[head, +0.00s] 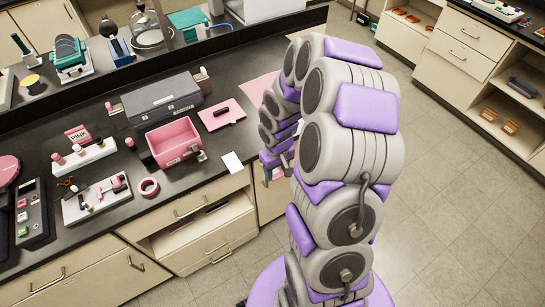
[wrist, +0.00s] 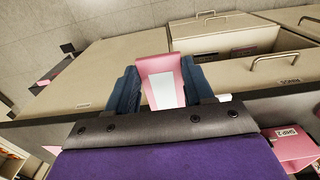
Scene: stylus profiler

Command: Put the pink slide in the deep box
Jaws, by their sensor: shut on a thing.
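My gripper (wrist: 163,85) is shut on the pink slide (wrist: 155,66), a flat pink piece with a white patch, held between dark blue fingers in the wrist view. Cabinet fronts and floor show beyond it. In the head view my arm hides most of the gripper, which is just off the counter's front edge. A deep, open pink box (head: 174,141) with a white label stands on the counter, left of my gripper. A pink box with a label also shows at the lower right of the wrist view (wrist: 291,146).
A grey case (head: 163,100) stands behind the pink box. A flat pink piece (head: 222,115) and a white sheet (head: 232,162) lie right of it. Drawers below the counter (head: 205,234) are partly open.

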